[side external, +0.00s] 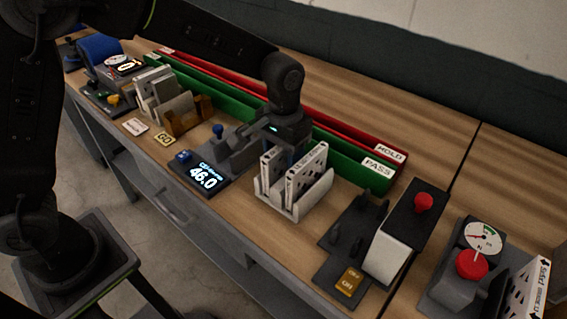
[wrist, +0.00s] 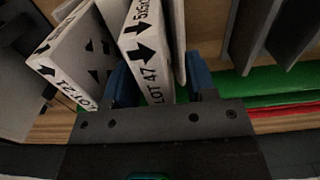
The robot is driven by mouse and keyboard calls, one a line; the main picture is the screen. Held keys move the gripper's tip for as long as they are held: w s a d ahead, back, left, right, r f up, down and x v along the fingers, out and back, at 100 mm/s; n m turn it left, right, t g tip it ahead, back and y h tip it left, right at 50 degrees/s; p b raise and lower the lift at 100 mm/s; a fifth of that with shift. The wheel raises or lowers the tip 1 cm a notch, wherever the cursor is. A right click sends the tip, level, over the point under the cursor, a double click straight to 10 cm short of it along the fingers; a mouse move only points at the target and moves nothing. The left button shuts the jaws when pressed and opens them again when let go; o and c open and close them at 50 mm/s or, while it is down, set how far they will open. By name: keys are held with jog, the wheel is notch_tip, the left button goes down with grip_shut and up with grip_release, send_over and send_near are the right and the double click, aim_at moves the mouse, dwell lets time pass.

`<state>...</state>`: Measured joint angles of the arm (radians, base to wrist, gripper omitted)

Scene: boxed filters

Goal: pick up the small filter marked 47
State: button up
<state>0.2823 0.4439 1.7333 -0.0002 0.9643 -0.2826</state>
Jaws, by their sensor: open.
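The small filter marked LOT 47 (wrist: 148,62) is a thin white box with black arrows and print on its edge. In the wrist view it stands between the two blue fingers of my gripper (wrist: 160,84). My gripper is open, and I cannot tell whether either finger touches the filter. A pale panel lies close along its right side. In the side view my gripper (side external: 281,148) is low over the white rack (side external: 313,200), at the tops of the filters. The filter's lower part is hidden there.
A second white filter (wrist: 75,62), with a perforated face, stands left of the 47 filter. Green PASS (side external: 345,172) and red HOLD (side external: 350,135) trays run behind the rack. A display reading 46.0 (side external: 203,178) is left; a dark fixture (side external: 350,240) is right.

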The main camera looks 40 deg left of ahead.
jog(key=shift+f, duration=0.15)
grip_shut()
dwell(0.4)
